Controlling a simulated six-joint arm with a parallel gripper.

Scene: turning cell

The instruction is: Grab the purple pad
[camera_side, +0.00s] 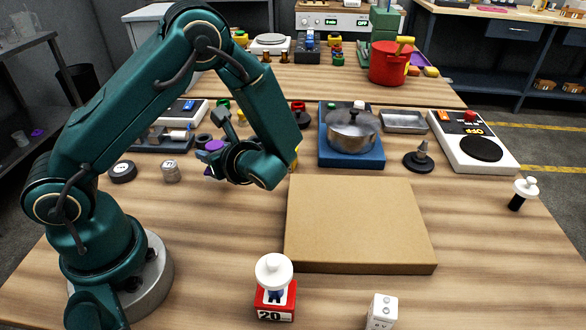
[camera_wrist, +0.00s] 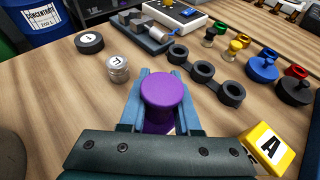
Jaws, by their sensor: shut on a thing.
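The purple pad (camera_wrist: 167,90) is a short round piece with a wider top, standing between the two blue fingers of my gripper (camera_wrist: 163,100) in the wrist view. The fingers are shut on its sides. In the side view the purple pad (camera_side: 214,145) shows as a small purple top at my gripper (camera_side: 208,160), partly hidden by the wrist. My gripper is over the left part of the table. I cannot tell whether the pad's underside is clear of the wood.
A black disc (camera_wrist: 89,43) and a grey weight (camera_wrist: 118,68) stand left of my gripper. A yellow block marked A (camera_wrist: 268,146) is at the right. A cardboard slab (camera_side: 355,225) covers the table's middle.

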